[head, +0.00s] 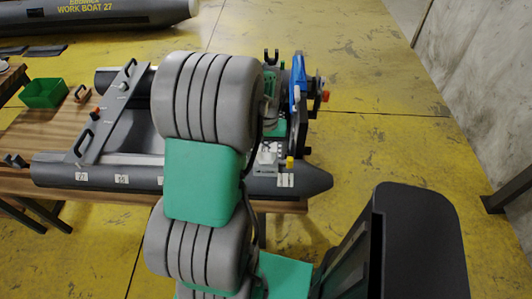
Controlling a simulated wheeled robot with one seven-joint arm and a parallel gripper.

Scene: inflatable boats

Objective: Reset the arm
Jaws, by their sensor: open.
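My own arm fills the middle of the head view, with large grey ribbed joints and a green link, and it stretches from the bottom edge up over a wooden table. I cannot make out my gripper's fingers; the large upper joint hides much of what lies behind it. A small grey inflatable boat (105,174) lies on the table, partly covered by my arm. A grey board with black handles (112,108) lies across its tubes. At its right end stands a blue and black upright part (297,85) with red and yellow knobs, close beside my upper joint.
The wooden table (33,128) also carries a green bin (43,93) at the left. Another grey boat with yellow lettering (100,13) lies at the back. The yellow floor (385,140) is open to the right, up to a concrete wall (485,85).

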